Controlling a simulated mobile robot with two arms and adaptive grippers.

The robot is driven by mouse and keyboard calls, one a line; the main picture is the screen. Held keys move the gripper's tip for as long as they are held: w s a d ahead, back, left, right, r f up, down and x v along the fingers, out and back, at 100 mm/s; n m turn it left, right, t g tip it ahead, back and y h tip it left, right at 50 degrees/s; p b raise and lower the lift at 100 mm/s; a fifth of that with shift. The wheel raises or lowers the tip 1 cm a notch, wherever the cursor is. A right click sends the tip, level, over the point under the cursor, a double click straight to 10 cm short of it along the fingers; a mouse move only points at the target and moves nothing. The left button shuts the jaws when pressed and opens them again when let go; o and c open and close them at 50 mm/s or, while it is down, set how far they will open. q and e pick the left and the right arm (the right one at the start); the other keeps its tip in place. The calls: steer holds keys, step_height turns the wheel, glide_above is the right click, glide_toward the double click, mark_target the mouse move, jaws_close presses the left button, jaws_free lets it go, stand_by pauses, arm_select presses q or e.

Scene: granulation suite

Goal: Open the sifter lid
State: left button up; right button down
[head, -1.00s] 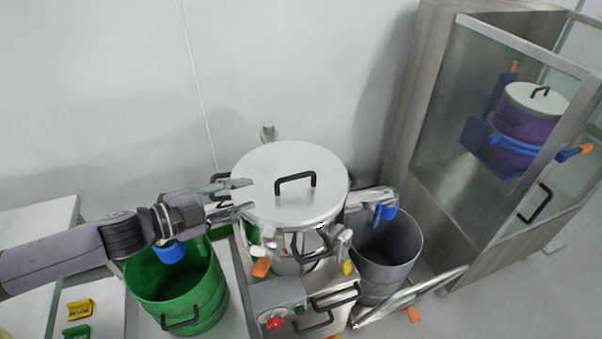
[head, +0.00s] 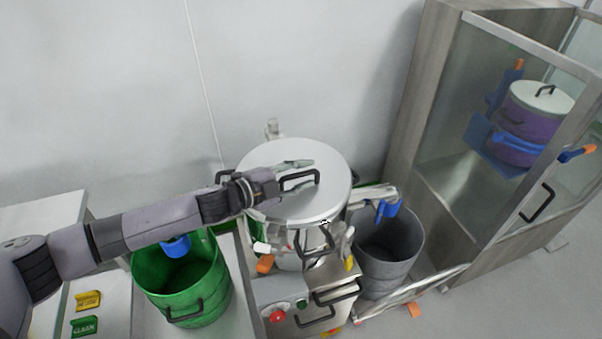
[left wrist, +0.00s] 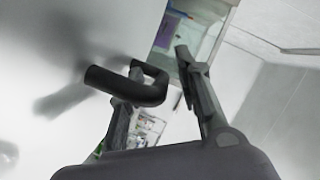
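The sifter lid (head: 265,157) is a round pale metal disc lying flat on top of the sifter. Its black arched handle (head: 317,178) stands near the lid's middle. My left gripper (head: 300,171) reaches over the lid from the left, with its fingers at the handle. Its fingers are apart. In the left wrist view the handle (left wrist: 137,86) crosses in front of one finger, and the other finger stands clear of it with a gap. I cannot tell whether the handle touches a finger. My right gripper is not in view.
A green bin (head: 178,283) stands left of the sifter and a grey bin (head: 388,250) right of it. A control box with a red button (head: 278,316) is in front. A glass-doored cabinet (head: 440,110) holding a purple pot (head: 527,115) stands at right.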

arm_select(q)
steer(key=shift+c, duration=0.5)
jaws_close()
stand_by(0.3)
